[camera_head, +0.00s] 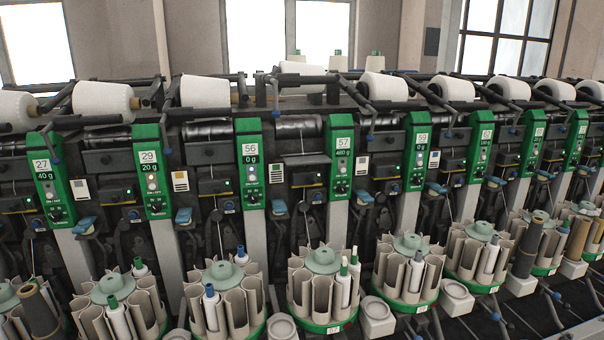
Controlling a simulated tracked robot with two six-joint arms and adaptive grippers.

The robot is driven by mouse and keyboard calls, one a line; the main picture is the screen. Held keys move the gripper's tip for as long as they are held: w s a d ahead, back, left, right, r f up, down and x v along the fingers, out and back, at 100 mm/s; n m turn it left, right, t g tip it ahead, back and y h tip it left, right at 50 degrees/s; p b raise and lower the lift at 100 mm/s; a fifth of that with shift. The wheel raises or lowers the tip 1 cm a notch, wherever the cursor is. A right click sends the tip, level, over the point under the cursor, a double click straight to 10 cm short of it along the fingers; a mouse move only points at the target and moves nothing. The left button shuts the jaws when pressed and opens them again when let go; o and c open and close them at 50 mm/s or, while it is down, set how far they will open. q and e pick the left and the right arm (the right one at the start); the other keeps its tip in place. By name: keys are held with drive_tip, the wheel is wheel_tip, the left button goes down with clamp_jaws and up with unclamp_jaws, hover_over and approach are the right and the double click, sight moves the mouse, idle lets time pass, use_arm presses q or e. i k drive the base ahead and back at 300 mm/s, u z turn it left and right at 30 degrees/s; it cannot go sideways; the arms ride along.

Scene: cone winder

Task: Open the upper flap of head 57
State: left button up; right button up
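Head 57 shows as a green control panel (340,160) with a "57" label and a "480 g" display, near the middle of the winder row. To its left, between panels 56 and 57, is a dark winding unit (303,165) with a shiny drum at its top. A white cone (302,68) sits above that unit. I cannot clearly tell the upper flap apart from the dark parts there, nor whether it is open. A round magazine (322,262) with several tubes stands in front and below. Neither of my grippers is in view.
Green panel 56 (250,160) is to the left and panel 59 (417,150) to the right. Black arms and rails (330,77) run along the top near the cones. Round bobbin magazines (407,262) line the front, close together.

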sight(308, 160)
drive_tip(key=u, duration=0.25)
drive_tip(key=i, duration=0.4)
drive_tip(key=u, duration=0.65)
